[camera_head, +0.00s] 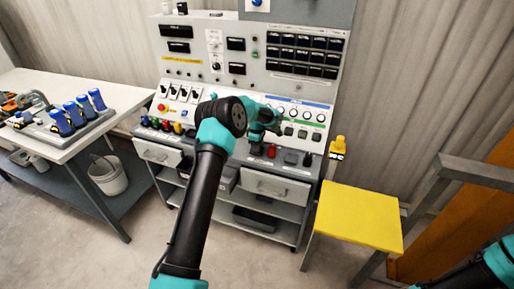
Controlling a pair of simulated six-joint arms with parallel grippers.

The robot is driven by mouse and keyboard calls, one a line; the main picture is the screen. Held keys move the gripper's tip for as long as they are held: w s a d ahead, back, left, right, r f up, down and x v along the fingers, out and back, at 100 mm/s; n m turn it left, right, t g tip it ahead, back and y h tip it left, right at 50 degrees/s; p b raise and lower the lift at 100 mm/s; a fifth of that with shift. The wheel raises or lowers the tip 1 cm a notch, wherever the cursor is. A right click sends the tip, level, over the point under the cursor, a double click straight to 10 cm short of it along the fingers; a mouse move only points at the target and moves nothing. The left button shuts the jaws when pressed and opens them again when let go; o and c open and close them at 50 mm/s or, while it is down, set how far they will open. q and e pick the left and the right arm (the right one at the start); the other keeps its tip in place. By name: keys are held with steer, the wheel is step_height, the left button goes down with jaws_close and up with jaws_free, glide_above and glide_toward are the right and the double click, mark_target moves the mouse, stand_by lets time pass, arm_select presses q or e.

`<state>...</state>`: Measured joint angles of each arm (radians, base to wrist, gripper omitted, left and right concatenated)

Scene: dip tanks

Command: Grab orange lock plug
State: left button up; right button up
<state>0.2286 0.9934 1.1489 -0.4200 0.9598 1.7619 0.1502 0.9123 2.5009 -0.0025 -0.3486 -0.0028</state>
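I cannot pick out an orange lock plug for certain. A small row of coloured plugs (166,125) sits along the left of the panel's ledge, partly cut off by my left arm. A red plug (271,151) stands on the ledge to the right of that arm. A yellow-orange piece (338,146) stands on a post at the panel's right edge. My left gripper (275,122) is in front of the panel, above the red plug and apart from it. Its fingers are small and dark, so their opening is unclear. My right arm shows at the lower right corner; its gripper is outside the view.
The control panel (200,62) rises behind a bench with drawers (277,188). A yellow-topped stool or table (359,217) stands to the right, beside a grey rail. A white table (84,132) at left holds blue-handled tools (75,113) and an orange item (24,99).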

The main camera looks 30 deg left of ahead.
arm_select(q)
steer(key=c, duration=0.6)
steer(key=shift+r, duration=0.15)
step_height(320, 180, up, 4)
steer(key=shift+f, duration=0.25)
steer(key=s+d, duration=0.2)
steer(key=s, duration=0.2)
steer(key=s+d, duration=0.3)
steer(key=s, duration=0.2)
steer(key=s+d+r, duration=0.1)
steer(key=s+d, duration=0.2)
steer(key=s, duration=0.1)
steer(key=shift+s+d+r, duration=0.1)
steer(key=shift+s+d, duration=0.05)
steer(key=shift+s, duration=0.2)
